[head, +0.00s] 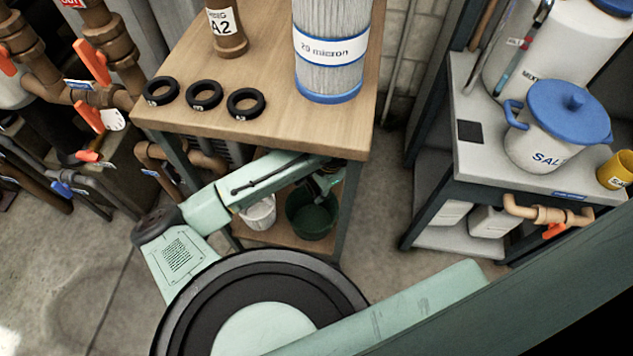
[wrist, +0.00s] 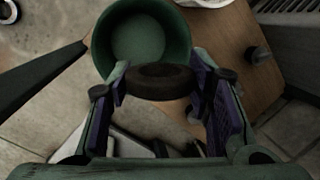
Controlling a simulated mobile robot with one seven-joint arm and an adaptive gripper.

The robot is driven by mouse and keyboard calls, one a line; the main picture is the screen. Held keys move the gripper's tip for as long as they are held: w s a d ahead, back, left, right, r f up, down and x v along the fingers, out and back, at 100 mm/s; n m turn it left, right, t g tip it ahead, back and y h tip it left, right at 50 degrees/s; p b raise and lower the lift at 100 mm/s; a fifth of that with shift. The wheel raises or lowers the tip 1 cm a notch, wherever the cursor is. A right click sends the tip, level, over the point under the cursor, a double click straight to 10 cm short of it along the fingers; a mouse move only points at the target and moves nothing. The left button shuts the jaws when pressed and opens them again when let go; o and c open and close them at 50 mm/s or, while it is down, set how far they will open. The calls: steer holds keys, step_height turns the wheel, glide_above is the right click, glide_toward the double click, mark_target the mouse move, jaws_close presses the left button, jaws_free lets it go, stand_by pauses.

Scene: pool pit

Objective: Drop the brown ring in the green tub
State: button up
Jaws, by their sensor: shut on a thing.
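My gripper (wrist: 160,80) is shut on a dark brown ring (wrist: 158,90), held between its two purple-padded fingers. The green tub (wrist: 181,42) is just beyond the ring in the wrist view, and the ring overlaps its near rim there. I cannot tell the ring's exact height over the tub. In the head view the green tub (head: 310,222) stands on the lower shelf of the wooden bench, and my gripper (head: 322,187) is above it, partly hidden by the arm and bench top. The ring cannot be made out in the head view. The tub looks empty.
The bench top (head: 275,125) overhangs the arm and carries several black rings (head: 204,95), a brown bottle (head: 228,35) and a filter cartridge (head: 328,75). A white tub (head: 259,212) stands left of the green one. A bench leg (head: 350,205) is close on the right.

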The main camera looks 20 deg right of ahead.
step_height(320, 180, down, 10)
steer(key=b, duration=0.9)
steer(key=shift+f, duration=0.25)
steer(key=o, duration=0.9)
step_height(320, 180, up, 7)
steer(key=p, duration=0.6)
steer(key=shift+r+p, duration=0.15)
steer(key=shift+p, duration=0.2)
